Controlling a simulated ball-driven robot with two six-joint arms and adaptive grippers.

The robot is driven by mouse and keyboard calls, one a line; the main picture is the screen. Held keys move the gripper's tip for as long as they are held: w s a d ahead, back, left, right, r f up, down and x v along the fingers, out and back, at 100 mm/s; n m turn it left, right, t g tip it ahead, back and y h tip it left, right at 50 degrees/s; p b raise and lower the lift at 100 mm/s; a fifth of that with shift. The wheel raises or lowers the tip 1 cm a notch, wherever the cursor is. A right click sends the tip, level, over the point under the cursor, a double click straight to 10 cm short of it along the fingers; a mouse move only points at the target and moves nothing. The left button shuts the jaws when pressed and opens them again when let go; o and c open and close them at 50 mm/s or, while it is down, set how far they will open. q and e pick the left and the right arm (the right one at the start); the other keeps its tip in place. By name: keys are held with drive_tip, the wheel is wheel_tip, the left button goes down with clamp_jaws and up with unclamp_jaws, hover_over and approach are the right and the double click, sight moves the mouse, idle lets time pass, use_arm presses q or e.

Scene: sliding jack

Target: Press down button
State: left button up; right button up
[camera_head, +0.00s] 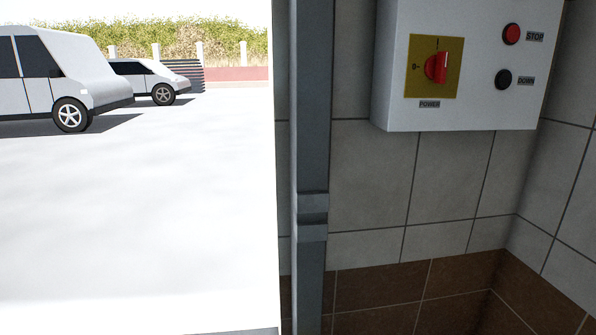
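The black down button (503,79) is on the front of a white control box (472,113) on the tiled wall, at the upper right of the head view. A label reading DOWN (525,81) is to its right. The red stop button (511,34) is above it, with a STOP label (535,37). A red rotary power switch (437,67) sits on a yellow plate to the left. The top of the box is cut off by the picture edge. Neither gripper is in view.
A grey vertical post (312,150) stands left of the box, at the edge of the wall. The tiled wall (375,180) meets another wall in a corner at right. A van (55,75) and a car (148,79) stand outside on bright open ground at left.

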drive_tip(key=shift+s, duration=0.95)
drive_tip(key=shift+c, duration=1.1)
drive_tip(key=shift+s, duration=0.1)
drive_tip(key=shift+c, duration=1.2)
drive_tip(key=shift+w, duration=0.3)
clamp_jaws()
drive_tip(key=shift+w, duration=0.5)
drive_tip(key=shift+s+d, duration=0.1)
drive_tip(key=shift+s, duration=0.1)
